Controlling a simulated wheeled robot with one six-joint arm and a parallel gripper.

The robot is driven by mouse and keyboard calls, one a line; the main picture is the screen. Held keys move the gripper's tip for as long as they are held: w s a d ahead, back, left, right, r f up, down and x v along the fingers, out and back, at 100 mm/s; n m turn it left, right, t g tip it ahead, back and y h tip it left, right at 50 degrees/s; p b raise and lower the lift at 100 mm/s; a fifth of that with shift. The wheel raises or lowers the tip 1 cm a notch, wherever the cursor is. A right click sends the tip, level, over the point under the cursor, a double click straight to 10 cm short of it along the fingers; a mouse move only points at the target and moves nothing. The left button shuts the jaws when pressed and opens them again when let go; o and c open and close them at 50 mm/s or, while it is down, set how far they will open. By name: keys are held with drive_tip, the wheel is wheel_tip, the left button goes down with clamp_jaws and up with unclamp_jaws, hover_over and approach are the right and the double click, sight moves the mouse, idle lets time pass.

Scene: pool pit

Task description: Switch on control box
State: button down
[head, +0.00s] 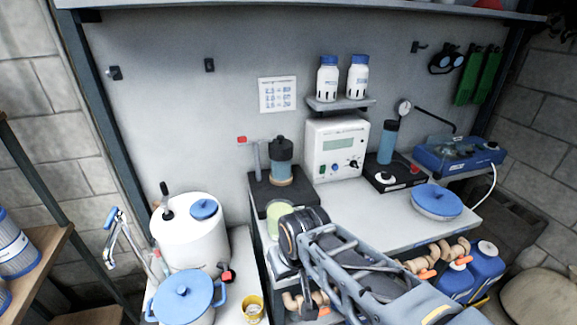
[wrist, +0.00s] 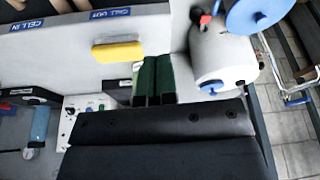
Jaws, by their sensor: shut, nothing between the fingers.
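The control box (head: 337,150) is a white case standing at the back of the bench against the grey panel. Its front has a pale display, a blue round part, a small green spot and a black knob. In the wrist view, a white face with small knobs and a green spot, which looks like the same box (wrist: 72,108), shows at the left, partly covered by my gripper. My gripper (wrist: 160,146) shows there as two dark bars close together, shut and empty. In the head view my arm reaches in from the lower right, in front of the box and apart from it; the fingertips are not clear.
Two white bottles (head: 327,78) sit on a shelf above. A white tank (head: 190,235) stands at left.

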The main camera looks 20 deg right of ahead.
drive_tip(key=shift+w, duration=0.3)
drive_tip(key=shift+s, duration=0.1)
